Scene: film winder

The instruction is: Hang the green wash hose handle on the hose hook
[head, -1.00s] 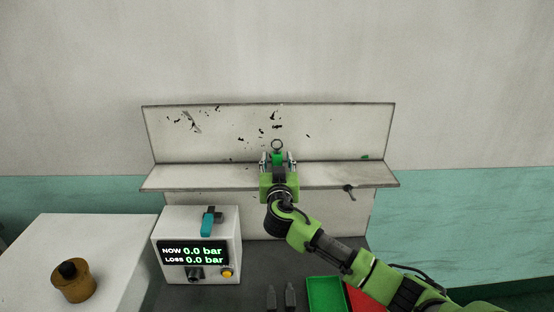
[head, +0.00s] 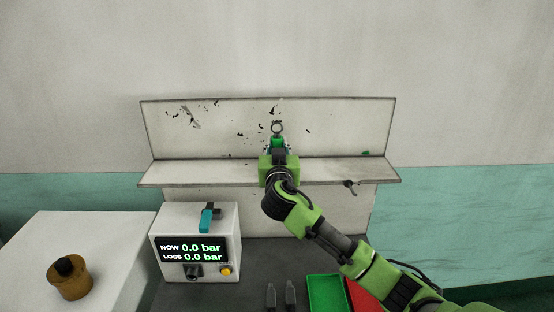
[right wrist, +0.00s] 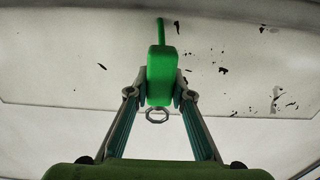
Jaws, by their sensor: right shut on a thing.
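The green wash hose handle (head: 278,142) is a bright green block with a grey ring at its top, in front of the shelf's back panel. My right gripper (head: 278,149) is shut on it and holds it above the shelf board. In the right wrist view the handle (right wrist: 159,72) sits between the two fingertips (right wrist: 160,88). A green stem runs from one end and the ring shows at the other. A small dark hook-like peg (head: 350,187) sticks out at the shelf's front edge, to the right; I cannot tell if it is the hose hook. My left gripper is not in view.
The pale shelf (head: 215,174) has a spotted back panel (head: 330,120). Below stand a pressure box (head: 228,225) reading 0.0 bar, a green tray (head: 327,293) and a red tray (head: 362,295). A brown pot (head: 70,282) stands on the left white table (head: 75,235).

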